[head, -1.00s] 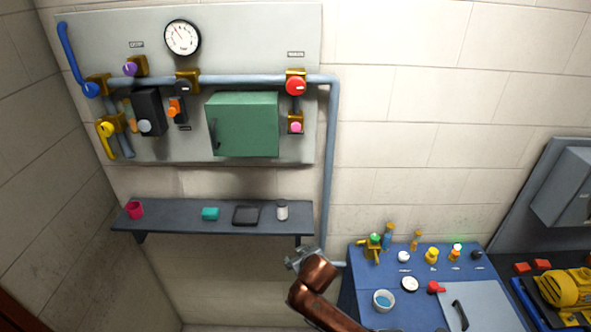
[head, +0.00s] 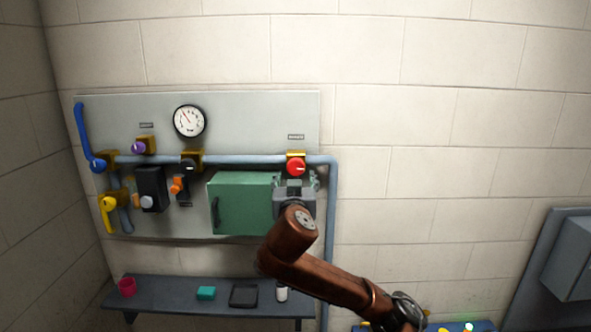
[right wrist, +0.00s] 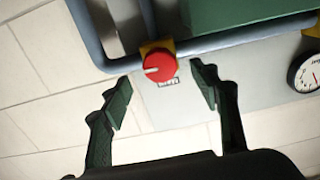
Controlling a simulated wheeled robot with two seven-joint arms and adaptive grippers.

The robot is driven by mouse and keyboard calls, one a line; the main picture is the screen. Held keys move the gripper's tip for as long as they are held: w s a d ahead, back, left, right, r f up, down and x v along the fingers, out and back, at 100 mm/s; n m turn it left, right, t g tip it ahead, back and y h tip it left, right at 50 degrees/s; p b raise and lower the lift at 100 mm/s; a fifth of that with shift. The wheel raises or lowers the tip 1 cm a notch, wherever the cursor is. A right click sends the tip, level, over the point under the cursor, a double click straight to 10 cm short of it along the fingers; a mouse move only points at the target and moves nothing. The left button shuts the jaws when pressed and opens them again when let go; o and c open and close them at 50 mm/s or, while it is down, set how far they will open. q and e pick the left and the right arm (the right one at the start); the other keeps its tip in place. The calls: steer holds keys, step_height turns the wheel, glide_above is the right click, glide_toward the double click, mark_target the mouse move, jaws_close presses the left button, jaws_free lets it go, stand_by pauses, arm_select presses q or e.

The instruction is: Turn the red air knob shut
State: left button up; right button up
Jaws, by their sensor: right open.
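The red air knob (head: 296,166) sits on a brass fitting at the right end of the grey pipe on the wall panel. In the right wrist view the red knob (right wrist: 159,67) shows a white mark line and lies beyond the fingertips, between their lines. My right gripper (head: 296,182) is just below the knob in the head view, its arm coming from the lower right. In the right wrist view its two fingers (right wrist: 163,82) are spread wide and empty, apart from the knob. My left gripper is not in view.
A green cabinet (head: 240,203) is left of my right gripper. A gauge (head: 190,121), a black knob (head: 191,163) and a purple knob (head: 138,147) are farther left. A shelf (head: 180,293) with small items is below.

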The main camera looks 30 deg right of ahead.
mark_target(296, 170)
steer(key=p+x, duration=0.2)
steer(key=x, duration=0.3)
steer(key=shift+w+d, duration=0.15)
steer(key=shift+w, duration=0.2)
steer(key=shift+c, duration=0.2)
steer(key=c, duration=1.1)
